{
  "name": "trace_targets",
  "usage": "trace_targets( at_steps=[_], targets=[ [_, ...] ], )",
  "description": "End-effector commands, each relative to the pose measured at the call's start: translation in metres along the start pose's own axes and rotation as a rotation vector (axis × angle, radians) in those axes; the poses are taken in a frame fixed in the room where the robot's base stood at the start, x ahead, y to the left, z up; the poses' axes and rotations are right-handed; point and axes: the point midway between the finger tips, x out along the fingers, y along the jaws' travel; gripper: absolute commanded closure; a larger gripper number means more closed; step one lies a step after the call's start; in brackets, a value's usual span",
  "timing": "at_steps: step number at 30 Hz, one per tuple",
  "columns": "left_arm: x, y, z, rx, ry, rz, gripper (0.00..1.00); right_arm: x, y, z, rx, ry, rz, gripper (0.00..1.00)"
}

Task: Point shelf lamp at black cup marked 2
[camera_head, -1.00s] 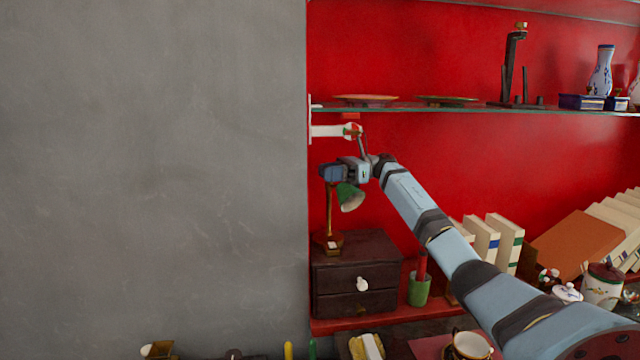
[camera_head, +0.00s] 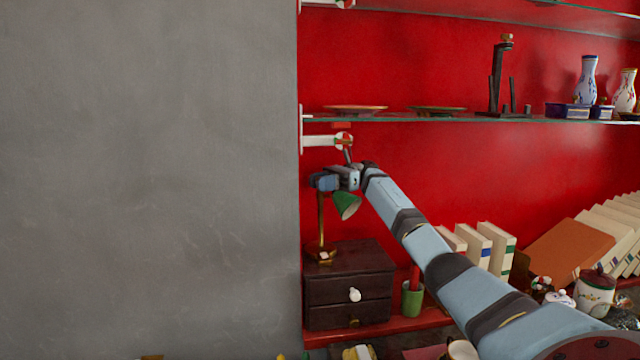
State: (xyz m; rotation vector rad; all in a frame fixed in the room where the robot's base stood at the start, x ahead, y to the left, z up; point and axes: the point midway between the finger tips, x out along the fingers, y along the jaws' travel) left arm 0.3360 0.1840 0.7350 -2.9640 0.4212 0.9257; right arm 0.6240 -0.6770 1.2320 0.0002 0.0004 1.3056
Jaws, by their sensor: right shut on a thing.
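The shelf lamp has a green shade (camera_head: 347,206), a thin brass stem (camera_head: 321,222) and a small base on top of a dark drawer box. The shade hangs down to the right of the stem. My right gripper (camera_head: 325,182) is at the top of the lamp, shut on the lamp just above the shade; its fingers hide the joint there. A cup (camera_head: 461,350) shows at the bottom edge, mostly cut off; no number can be read on it. My left gripper is not in view.
The dark drawer box (camera_head: 348,286) stands on the red lower shelf beside a green pot (camera_head: 412,300). Books (camera_head: 480,246) lean at the right. A glass shelf (camera_head: 390,117) with plates and vases runs above my arm. A grey wall (camera_head: 150,180) fills the left.

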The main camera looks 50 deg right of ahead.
Motion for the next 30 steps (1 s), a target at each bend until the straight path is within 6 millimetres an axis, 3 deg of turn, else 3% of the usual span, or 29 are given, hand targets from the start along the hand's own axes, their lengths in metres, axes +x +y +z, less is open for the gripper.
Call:
trace_targets(
  at_steps=[1,4,14,24,30],
  targets=[
    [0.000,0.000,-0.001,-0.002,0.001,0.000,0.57,0.000,0.000,0.000,0.000,0.001,0.000,0.69],
    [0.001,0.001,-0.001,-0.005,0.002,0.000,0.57,0.000,0.000,0.000,0.000,0.000,-0.001,0.48],
    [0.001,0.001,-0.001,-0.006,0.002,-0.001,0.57,-0.003,0.000,0.000,-0.001,0.000,-0.001,0.48],
    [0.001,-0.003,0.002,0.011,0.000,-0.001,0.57,-0.054,0.000,0.002,0.000,-0.002,-0.003,0.48],
    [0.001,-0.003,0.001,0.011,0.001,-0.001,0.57,-0.067,-0.001,0.001,0.002,0.001,0.002,0.48]
  ],
)
